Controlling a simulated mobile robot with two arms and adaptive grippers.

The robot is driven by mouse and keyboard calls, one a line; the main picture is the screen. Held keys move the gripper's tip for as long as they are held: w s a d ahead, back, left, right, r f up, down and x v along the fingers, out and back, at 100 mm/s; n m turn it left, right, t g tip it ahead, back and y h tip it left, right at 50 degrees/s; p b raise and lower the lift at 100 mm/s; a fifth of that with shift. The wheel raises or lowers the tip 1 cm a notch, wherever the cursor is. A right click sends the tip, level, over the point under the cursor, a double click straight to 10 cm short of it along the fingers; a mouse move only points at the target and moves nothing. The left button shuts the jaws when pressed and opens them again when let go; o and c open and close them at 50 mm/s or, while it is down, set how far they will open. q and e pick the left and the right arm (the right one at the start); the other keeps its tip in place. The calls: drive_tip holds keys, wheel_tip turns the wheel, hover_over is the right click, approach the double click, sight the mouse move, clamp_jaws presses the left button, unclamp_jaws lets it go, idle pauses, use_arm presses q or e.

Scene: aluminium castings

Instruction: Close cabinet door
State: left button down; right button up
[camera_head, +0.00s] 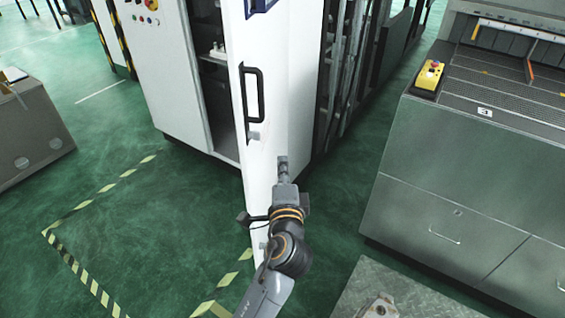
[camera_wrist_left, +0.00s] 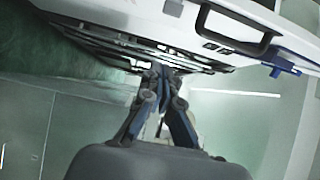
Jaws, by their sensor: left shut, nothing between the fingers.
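The white cabinet door (camera_head: 270,85) stands open in the head view, swung out toward me from the white cabinet (camera_head: 172,70). Its black handle (camera_head: 252,92) is on the door's edge. My left gripper (camera_head: 283,163) is shut and empty, low in front of the door's right-hand face. In the left wrist view the shut fingers (camera_wrist_left: 163,72) point toward the door (camera_wrist_left: 180,20), and the black handle (camera_wrist_left: 238,32) is at upper right. I cannot tell whether the fingertips touch the door.
A grey metal workstation (camera_head: 460,165) with a yellow button box (camera_head: 429,75) stands to the right. A grey box (camera_head: 32,125) is at the far left. Green floor with yellow-black tape (camera_head: 75,255) is free in front of the cabinet. A pale surface (camera_head: 385,295) is at the bottom right.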

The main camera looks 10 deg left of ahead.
use_arm(q)
drive_tip(key=w+a, duration=0.6)
drive_tip(key=w, duration=0.1)
drive_tip(key=shift+w+p, duration=0.2)
drive_tip(key=shift+p, duration=0.25)
drive_tip(key=shift+f, duration=0.1)
drive_tip(key=shift+a, duration=0.1)
